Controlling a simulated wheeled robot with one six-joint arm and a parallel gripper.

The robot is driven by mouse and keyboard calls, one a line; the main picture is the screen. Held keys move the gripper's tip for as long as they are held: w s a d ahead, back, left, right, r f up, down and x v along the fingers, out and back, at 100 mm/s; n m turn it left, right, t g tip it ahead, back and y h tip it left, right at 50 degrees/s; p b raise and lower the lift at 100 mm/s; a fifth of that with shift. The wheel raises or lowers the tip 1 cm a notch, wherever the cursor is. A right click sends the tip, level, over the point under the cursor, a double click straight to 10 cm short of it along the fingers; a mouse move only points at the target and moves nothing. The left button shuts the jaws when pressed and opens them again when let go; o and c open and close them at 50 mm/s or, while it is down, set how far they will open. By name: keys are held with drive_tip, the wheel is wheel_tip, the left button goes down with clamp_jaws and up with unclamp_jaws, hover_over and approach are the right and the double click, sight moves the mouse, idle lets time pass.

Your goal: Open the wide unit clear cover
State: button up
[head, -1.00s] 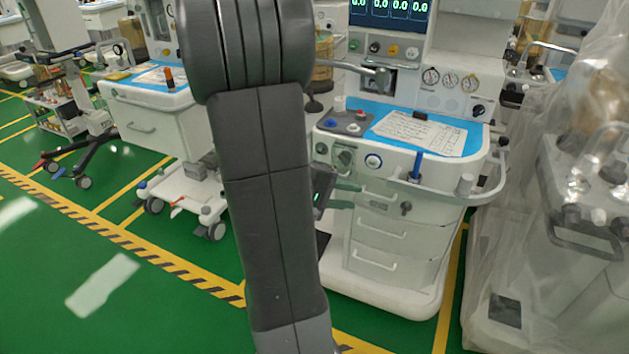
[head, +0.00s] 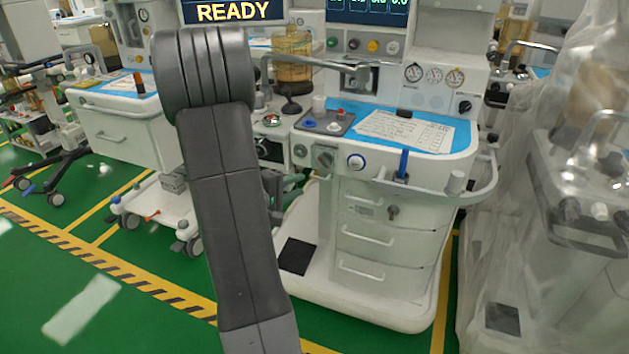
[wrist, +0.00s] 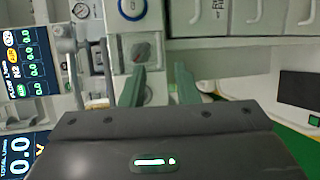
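The wide white anaesthesia unit (head: 390,215) stands in the middle of the head view. I cannot make out a clear cover for certain at this size. My gripper (wrist: 158,80) is open, its two green fingers apart on either side of the knob area, with nothing seen between them. In the head view my arm hides most of the gripper.
A plastic-draped unit (head: 560,200) stands close on the right. Another white cart (head: 120,130) stands at the left. A rail (head: 480,185) curves round the wide unit's right front. A metal arm (head: 310,60) crosses above its worktop. Green floor (head: 130,310) is clear at front left.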

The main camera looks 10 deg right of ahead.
sight(318, 178)
drive_tip(key=x, duration=0.7)
drive_tip(key=shift+w+d, duration=0.1)
drive_tip(key=shift+d, duration=0.1)
clamp_jaws()
